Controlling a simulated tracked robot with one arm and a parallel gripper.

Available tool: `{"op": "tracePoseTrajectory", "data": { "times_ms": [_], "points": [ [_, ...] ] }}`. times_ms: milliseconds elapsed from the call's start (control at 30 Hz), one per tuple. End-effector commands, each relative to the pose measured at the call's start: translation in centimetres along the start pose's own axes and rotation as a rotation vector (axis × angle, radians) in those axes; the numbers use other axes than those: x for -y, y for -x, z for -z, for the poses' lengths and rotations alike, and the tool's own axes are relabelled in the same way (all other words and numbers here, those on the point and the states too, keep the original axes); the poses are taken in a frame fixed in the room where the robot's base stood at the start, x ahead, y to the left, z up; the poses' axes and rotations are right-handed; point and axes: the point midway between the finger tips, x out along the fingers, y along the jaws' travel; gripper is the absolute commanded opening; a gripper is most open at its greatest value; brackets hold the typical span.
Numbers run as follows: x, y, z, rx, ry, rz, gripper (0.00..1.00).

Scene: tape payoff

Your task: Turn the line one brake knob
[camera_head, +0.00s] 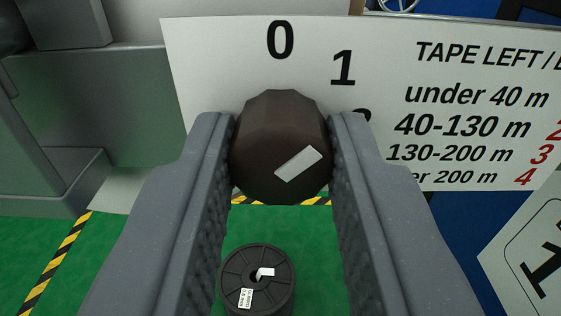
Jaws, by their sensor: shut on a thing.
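The brake knob (278,130) is dark brown and faceted, with a white pointer mark (298,164) on its face. The mark slants from lower left to upper right. My gripper (282,150) is shut on the knob, with one grey finger against its left side and one against its right. The knob sits in front of a white scale plate (200,60). The numbers 0 and 1 show above the knob, and another number at its upper right is mostly hidden by the right finger.
The plate lists tape lengths with settings in red at the right. A black spool (257,285) lies below, between my fingers, on the green floor (120,270). Grey-green machine housing (90,100) stands at the left. A white sign (530,250) is at the lower right.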

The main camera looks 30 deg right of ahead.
Motion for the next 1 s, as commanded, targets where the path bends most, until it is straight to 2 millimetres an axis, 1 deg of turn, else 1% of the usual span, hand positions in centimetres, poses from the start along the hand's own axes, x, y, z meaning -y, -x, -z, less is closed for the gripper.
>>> {"op": "tracePoseTrajectory", "data": {
  "times_ms": [33, 267, 300, 333, 367, 633, 767, 867, 1000],
  "points": [
    [0.3, -0.1, 0.3, -0.008, -0.001, 0.006, 0.02],
    [0.3, 0.0, 0.3, -0.007, -0.001, 0.007, 0.02],
    [0.3, 0.0, 0.3, -0.006, -0.001, 0.007, 0.33],
    [0.3, 0.0, 0.3, -0.006, -0.001, 0.007, 0.42],
    [0.3, 0.0, 0.2, -0.005, -0.001, 0.006, 0.47],
    [0.2, 0.1, 0.1, -0.001, -0.001, 0.004, 0.47],
    [0.2, 0.6, 0.0, 0.001, -0.001, 0.004, 0.47],
    [0.2, 1.8, -0.1, 0.005, 0.0, 0.005, 0.47],
    [0.3, 4.1, 0.0, 0.003, -0.002, 0.005, 0.47]
  ]
}}
